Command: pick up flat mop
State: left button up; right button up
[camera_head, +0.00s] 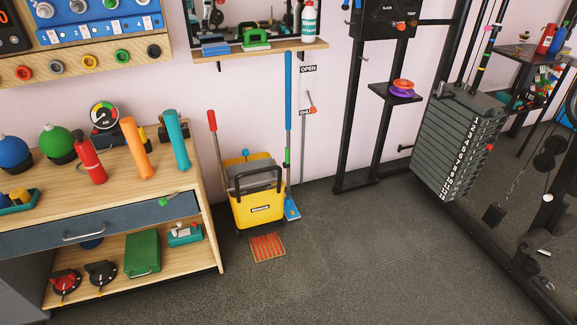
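A flat mop with a long blue pole (288,105) stands upright near the wall, just right of a yellow mop bucket (258,208). Its pole has a green section low down, and its blue flat head (292,210) is at floor level. Part of the mop lies close against the bucket's right side; I cannot tell if they touch. A red-handled pole (212,122) leans at the bucket's left side, its lower end hidden behind the bucket. Neither of my grippers is in view.
A red striped mat (267,247) lies before the bucket. A weight machine (462,140) stands right. The central floor is clear.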

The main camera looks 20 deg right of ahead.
aim_at(291, 212)
jog(key=z, duration=0.45)
jog(key=i, duration=1.9)
jog(key=z, duration=0.6)
